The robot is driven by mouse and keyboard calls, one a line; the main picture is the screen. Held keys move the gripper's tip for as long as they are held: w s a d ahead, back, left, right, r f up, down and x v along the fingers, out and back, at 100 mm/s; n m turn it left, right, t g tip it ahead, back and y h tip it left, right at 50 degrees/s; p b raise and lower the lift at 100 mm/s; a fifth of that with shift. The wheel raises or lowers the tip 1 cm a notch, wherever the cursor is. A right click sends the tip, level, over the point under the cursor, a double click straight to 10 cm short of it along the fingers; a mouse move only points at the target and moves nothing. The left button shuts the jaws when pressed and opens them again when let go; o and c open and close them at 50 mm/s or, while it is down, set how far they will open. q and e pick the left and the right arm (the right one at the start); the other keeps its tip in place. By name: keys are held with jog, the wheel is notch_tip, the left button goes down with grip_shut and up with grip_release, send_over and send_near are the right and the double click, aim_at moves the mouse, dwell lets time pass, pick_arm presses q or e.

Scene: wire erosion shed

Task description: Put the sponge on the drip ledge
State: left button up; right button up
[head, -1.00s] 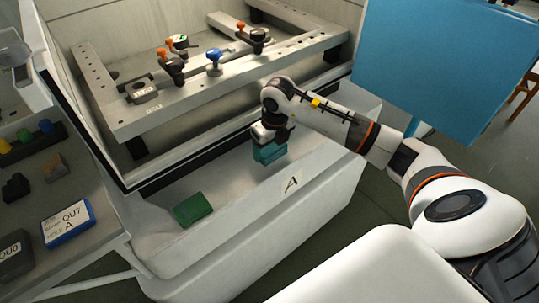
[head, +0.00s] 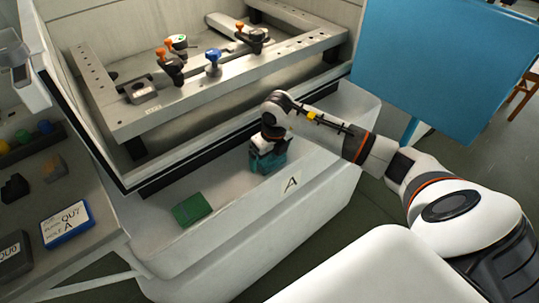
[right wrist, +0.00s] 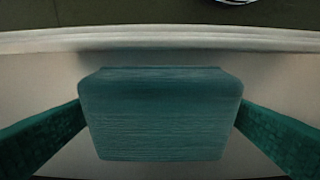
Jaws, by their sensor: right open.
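The drip ledge (head: 225,183) is the pale shelf along the front of the machine, above the panel marked A. A teal block, which looks like the sponge (right wrist: 160,115), is between the fingers of my right gripper (head: 267,160). In the right wrist view the gripper (right wrist: 160,125) is open, with one teal finger at each side of the sponge, close to its edges. In the head view the gripper is low at the ledge, and the fingers and sponge blend in colour. The sponge's underside is hidden. My left gripper is not in view.
A green block (head: 191,209) lies on the ledge to the left. Behind is a metal frame (head: 190,95) with several clamps. A blue panel (head: 445,70) stands at right. A side table (head: 95,247) at left holds a blue-edged box (head: 66,223). The ledge between gripper and green block is clear.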

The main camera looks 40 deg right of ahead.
aim_at(273, 159)
jog(key=shift+r, duration=0.1)
jog(key=shift+r, duration=0.25)
notch_tip(273, 159, up, 12)
jog(key=s, duration=0.1)
jog(key=shift+s+f, duration=0.25)
jog(key=shift+s, duration=0.15)
